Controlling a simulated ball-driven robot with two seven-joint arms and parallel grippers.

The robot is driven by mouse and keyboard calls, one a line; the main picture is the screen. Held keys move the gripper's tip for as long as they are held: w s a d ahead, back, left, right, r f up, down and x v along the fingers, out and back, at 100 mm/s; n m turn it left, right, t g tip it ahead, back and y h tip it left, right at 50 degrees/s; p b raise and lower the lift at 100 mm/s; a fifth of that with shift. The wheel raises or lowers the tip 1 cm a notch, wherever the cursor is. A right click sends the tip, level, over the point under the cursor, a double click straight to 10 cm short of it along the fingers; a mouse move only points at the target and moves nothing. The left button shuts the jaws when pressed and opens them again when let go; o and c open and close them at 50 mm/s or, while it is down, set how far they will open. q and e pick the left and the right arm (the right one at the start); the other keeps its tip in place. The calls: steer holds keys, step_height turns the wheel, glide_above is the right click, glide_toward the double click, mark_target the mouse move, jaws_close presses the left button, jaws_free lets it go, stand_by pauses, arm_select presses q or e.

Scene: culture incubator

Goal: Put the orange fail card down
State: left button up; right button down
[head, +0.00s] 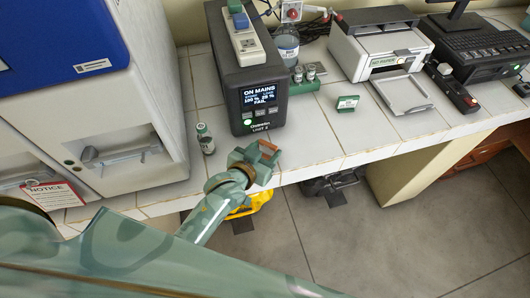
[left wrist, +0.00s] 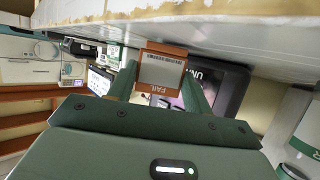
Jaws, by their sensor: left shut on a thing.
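In the head view the left gripper (head: 262,158) is at the front edge of the white tiled counter (head: 311,135), in front of the black power unit. A small orange bit of the card (head: 268,147) shows at its tip. I cannot tell whether the card touches the counter. My right gripper is not in view.
The black power unit (head: 262,119) stands behind the gripper, its screen reading FAIL. A small vial (head: 205,138) stands left of it.

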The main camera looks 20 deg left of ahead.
arm_select(q)
steer(key=shift+f, duration=0.15)
steer(key=shift+f, duration=0.1)
steer(key=o, duration=1)
steer(key=shift+c, duration=0.2)
steer(key=shift+s+a+r, duration=0.1)
steer(key=shift+s+r, duration=0.2)
steer(key=shift+s, duration=0.05)
steer(key=p+v, duration=0.3)
steer(key=v, duration=0.8)
steer(key=shift+s, duration=0.1)
